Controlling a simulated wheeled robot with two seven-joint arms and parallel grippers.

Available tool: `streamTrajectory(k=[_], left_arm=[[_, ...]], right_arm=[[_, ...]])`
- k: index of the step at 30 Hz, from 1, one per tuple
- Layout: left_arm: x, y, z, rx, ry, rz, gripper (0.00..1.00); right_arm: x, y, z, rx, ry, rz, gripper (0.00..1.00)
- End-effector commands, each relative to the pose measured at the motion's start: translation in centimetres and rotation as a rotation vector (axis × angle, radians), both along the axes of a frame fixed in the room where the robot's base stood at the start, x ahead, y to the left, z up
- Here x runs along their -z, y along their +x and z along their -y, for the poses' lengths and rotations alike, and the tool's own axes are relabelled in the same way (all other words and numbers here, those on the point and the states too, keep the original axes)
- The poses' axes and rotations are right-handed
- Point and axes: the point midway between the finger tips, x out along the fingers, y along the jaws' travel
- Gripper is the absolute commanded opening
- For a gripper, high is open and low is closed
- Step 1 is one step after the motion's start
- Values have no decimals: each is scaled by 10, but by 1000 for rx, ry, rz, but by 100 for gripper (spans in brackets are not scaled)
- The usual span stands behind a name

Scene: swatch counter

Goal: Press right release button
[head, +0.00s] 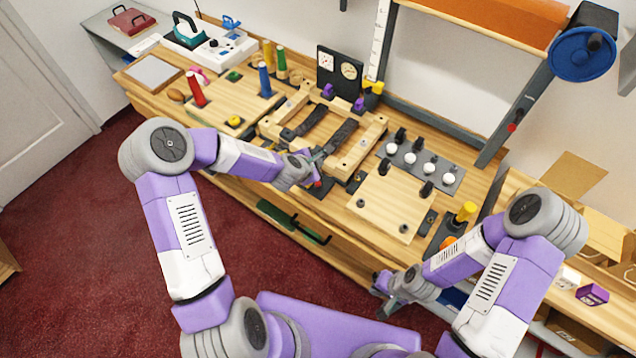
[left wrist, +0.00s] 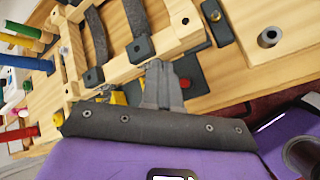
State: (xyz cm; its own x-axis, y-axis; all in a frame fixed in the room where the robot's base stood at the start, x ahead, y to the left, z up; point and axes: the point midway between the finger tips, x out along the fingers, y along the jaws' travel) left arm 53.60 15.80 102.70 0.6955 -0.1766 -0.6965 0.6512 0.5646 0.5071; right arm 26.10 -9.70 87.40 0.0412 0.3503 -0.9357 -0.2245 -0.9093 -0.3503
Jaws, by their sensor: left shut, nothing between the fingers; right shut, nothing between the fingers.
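A wooden clamp frame (head: 372,139) with two dark straps lies on the counter; its light bars also fill the top of the left wrist view (left wrist: 180,42). A small red button (head: 316,184) shows at the frame's front edge, partly hidden by my left gripper. In the left wrist view the red button (left wrist: 185,83) sits on a dark base just right of the fingertips. My left gripper (head: 318,156) is shut and empty, its tips (left wrist: 158,66) close to the frame's front bar; contact cannot be told. My right gripper (head: 380,282) is shut and empty, low in front of the counter.
A square wooden board (head: 388,204) with dark knobs lies right of the frame, before a grey strip of white knobs (head: 421,163). Coloured spools (head: 265,82) stand left. A yellow-topped post (head: 466,211) stands near my right arm. Red carpet lies in front.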

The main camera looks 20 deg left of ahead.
Motion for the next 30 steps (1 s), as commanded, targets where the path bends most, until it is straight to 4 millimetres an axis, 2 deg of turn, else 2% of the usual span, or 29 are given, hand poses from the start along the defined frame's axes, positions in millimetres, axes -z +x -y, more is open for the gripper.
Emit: streamTrajectory(k=[16, 21, 30], left_arm=[[73, 0, 0, 0, 0, 0, 0], [82, 0, 0, 1, 1, 0, 0], [81, 0, 0, 1, 1, 0, 0]], right_arm=[[57, 0, 0, 0, 0, 0, 0], [66, 0, 0, 0, 0, 0, 0], [65, 0, 0, 0, 0, 0, 0]])
